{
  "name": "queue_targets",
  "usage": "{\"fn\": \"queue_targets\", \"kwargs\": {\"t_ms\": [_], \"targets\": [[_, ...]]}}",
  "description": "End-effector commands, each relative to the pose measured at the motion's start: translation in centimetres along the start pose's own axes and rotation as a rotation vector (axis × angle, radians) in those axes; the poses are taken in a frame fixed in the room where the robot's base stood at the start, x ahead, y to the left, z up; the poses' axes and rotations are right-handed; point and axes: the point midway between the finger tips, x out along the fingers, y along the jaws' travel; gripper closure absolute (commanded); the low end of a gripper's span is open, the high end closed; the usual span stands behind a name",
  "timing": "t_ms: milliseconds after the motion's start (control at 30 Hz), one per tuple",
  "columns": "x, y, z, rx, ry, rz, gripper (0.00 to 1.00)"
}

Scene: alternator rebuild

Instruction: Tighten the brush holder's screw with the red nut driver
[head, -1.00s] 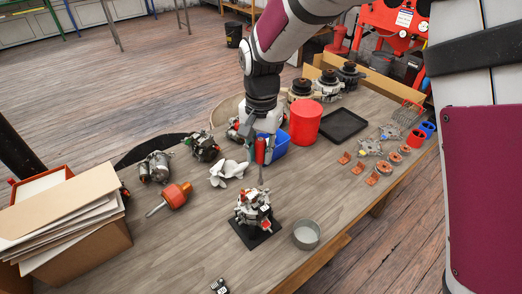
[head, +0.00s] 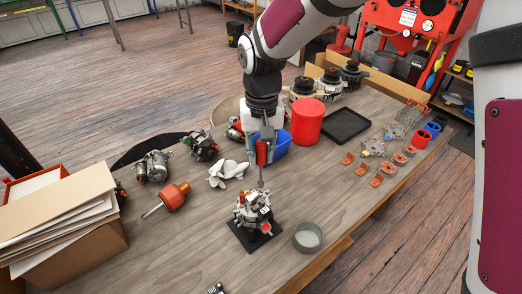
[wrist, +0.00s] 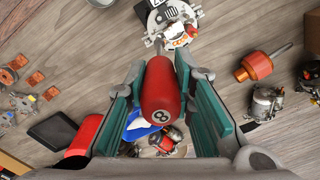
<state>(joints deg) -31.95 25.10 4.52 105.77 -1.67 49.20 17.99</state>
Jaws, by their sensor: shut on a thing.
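My gripper (head: 264,148) is shut on the red handle of the nut driver (head: 261,154). The driver hangs upright with its grey shaft pointing down at the alternator (head: 252,208), which stands on a black square mat (head: 238,240). The shaft's tip is at or just above the alternator's top; I cannot tell whether it touches. In the wrist view the handle (wrist: 161,95), marked with an 8, sits between the teal finger pads (wrist: 160,92), and the alternator (wrist: 178,20) is at the top. The brush holder and its screw are too small to make out.
A round grey tin (head: 308,237) stands right of the mat. A red bucket (head: 308,122), a blue bin (head: 280,146) and a black tray (head: 346,126) are behind. An orange-ended rotor (head: 173,197) and a white cloth (head: 227,172) lie left. Small parts fill the right side.

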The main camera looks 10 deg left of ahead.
Motion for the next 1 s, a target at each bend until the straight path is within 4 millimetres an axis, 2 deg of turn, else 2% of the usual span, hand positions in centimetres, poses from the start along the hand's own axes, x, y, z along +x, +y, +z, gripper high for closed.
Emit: {"fn": "queue_targets", "kwargs": {"t_ms": [700,1000], "targets": [[3.3,0.0,0.0,0.0,0.0,0.0,1.0],[3.4,0.0,0.0,0.0,0.001,-0.001,1.0]]}}
